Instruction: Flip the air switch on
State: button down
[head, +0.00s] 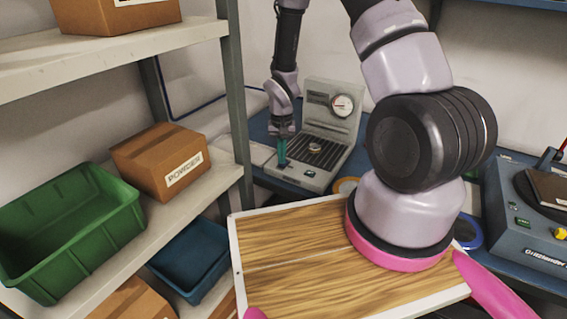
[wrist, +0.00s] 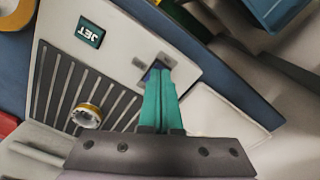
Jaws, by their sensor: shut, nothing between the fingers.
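The grey machine (head: 331,120) stands on the blue bench, with a round gauge (head: 343,105) on its upright back panel. My gripper (head: 282,158) points down at the machine's front left corner, its teal fingers closed together. In the wrist view the fingertips (wrist: 158,70) are at the small dark switch (wrist: 152,70) set in the machine's pale top. The fingers cover most of the switch, so its position and whether they touch it cannot be told. A small brass-coloured ring (wrist: 87,116) sits on the ribbed plate (wrist: 62,85) beside the switch.
A wood-topped, white-edged board (head: 300,240) lies in front, below my arm. Shelves at left hold a green bin (head: 70,230), a cardboard box (head: 160,160) and a blue bin (head: 190,258). Another blue-grey machine (head: 530,225) stands at right. A yellow ring (wrist: 14,12) lies near the machine.

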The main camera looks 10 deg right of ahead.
jog(key=shift+f, duration=0.35)
jog(key=shift+r, duration=3.5)
jog(key=shift+r, duration=0.1)
notch_tip(320, 180, up, 11)
jog(key=t, duration=0.1)
send_over(287, 163)
jog(key=s+d+r+m+t, duration=0.15)
jog(key=s+r, duration=0.25)
jog(key=r, duration=0.9)
jog(key=s+d+r+t+y, duration=0.2)
jog(key=s+r+t, duration=0.2)
jog(key=s+r, duration=1)
jog(key=shift+s+d+r+t, duration=0.2)
jog(key=shift+s+r+t, duration=0.15)
jog(key=shift+s, duration=0.4)
